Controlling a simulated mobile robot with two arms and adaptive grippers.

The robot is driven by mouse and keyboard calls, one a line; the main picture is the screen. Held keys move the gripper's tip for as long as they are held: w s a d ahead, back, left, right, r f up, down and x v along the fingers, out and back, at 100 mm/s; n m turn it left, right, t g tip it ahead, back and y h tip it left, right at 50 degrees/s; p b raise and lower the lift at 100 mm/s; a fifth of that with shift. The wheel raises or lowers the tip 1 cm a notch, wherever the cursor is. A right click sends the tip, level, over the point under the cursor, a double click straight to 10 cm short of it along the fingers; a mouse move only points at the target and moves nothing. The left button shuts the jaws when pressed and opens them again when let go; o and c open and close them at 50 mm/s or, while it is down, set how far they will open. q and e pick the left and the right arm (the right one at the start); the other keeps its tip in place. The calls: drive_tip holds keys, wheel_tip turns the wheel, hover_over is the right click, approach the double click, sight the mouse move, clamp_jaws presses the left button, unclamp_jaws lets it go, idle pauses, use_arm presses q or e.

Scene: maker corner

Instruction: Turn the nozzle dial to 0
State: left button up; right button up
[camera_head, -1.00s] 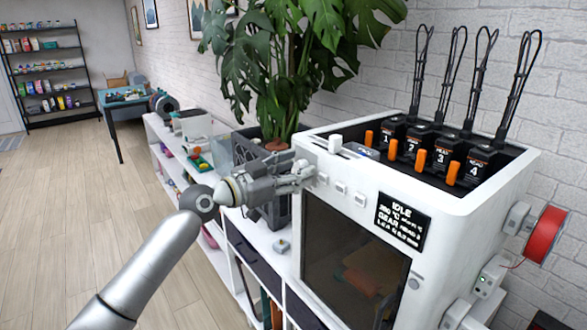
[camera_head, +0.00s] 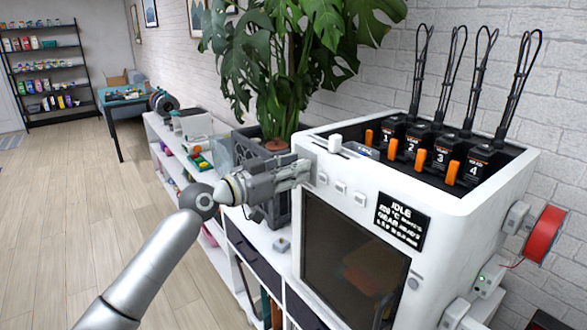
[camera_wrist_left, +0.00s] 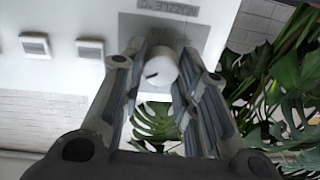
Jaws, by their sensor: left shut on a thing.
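The nozzle dial (camera_wrist_left: 160,72) is a white round knob with a short dark mark, under an upside-down label plate reading "NOZZLE °C" (camera_wrist_left: 168,8) in the left wrist view. My left gripper (camera_wrist_left: 158,58) has its fingers on both sides of the dial and is shut on it. In the head view my left gripper (camera_head: 306,170) reaches the left end of the white printer's front (camera_head: 345,175), and its fingers hide the dial. The printer's display (camera_head: 402,221) shows "IDLE" and smaller lines. My right gripper is not in view.
Square buttons (camera_head: 341,187) sit on the printer front beside the dial. A large plant (camera_head: 285,70) rises close behind the gripper. Low shelving (camera_head: 237,240) stands underneath; the floor at left is free.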

use_arm(q)
drive_tip(key=n+p, duration=0.3)
drive_tip(key=n, duration=0.5)
drive_tip(key=shift+w+r, duration=0.1)
drive_tip(key=shift+r, duration=0.05)
drive_tip(key=shift+a+n+g+p, duration=0.1)
drive_tip(key=shift+n+g+p, duration=0.5)
drive_tip(key=shift+n, duration=1.1)
drive_tip(key=shift+c, duration=0.2)
drive_tip(key=o, duration=1)
drive_tip(key=shift+o, duration=0.2)
drive_tip(key=shift+a, duration=0.1)
drive_tip(key=f+v, duration=0.1)
drive_tip(key=v, duration=1)
drive_tip(key=shift+s+a+r, duration=0.25)
drive_tip(key=shift+s, duration=0.15)
